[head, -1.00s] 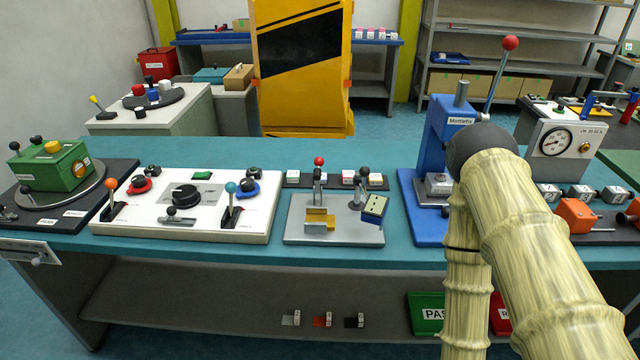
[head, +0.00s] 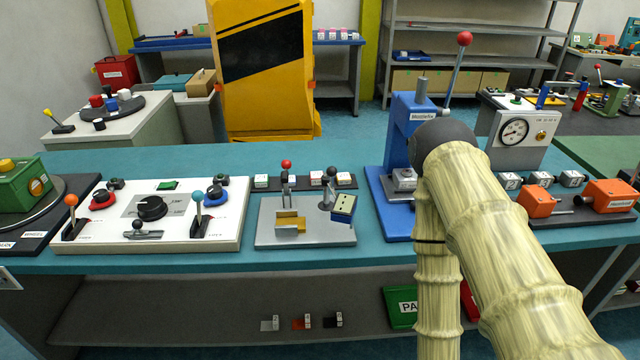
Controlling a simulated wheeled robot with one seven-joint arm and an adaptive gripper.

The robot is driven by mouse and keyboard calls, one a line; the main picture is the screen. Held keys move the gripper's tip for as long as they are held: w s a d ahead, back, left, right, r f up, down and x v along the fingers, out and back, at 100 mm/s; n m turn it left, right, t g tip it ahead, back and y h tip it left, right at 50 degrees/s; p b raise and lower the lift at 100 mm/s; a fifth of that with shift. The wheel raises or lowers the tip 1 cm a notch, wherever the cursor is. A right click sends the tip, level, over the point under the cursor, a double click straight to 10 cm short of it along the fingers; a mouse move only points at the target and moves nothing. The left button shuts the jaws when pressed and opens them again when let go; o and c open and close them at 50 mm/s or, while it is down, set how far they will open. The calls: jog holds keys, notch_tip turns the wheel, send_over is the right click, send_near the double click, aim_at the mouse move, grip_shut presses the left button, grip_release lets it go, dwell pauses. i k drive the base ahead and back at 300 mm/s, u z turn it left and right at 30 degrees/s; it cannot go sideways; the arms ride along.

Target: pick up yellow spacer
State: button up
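No part labelled as the yellow spacer can be read. A small yellow block (head: 290,222) sits on the grey plate of the gate fixture (head: 270,236) at the middle of the teal bench. I cannot tell whether it is one piece or part of the fixture. My arm crosses the right side of the view, right of the fixture and in front of the blue press. My gripper is not in view.
A white control panel (head: 175,226) with upright levers stands left of the fixture. A blue press (head: 400,120) with a tall red-knobbed lever stands right. Small labelled blocks lie behind the fixture and on the lower shelf (head: 190,312). The bench strip behind the panel is clear.

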aim_at(343, 178)
jog(key=z, duration=2.2)
jog(key=i, duration=1.6)
jog(key=u, duration=4)
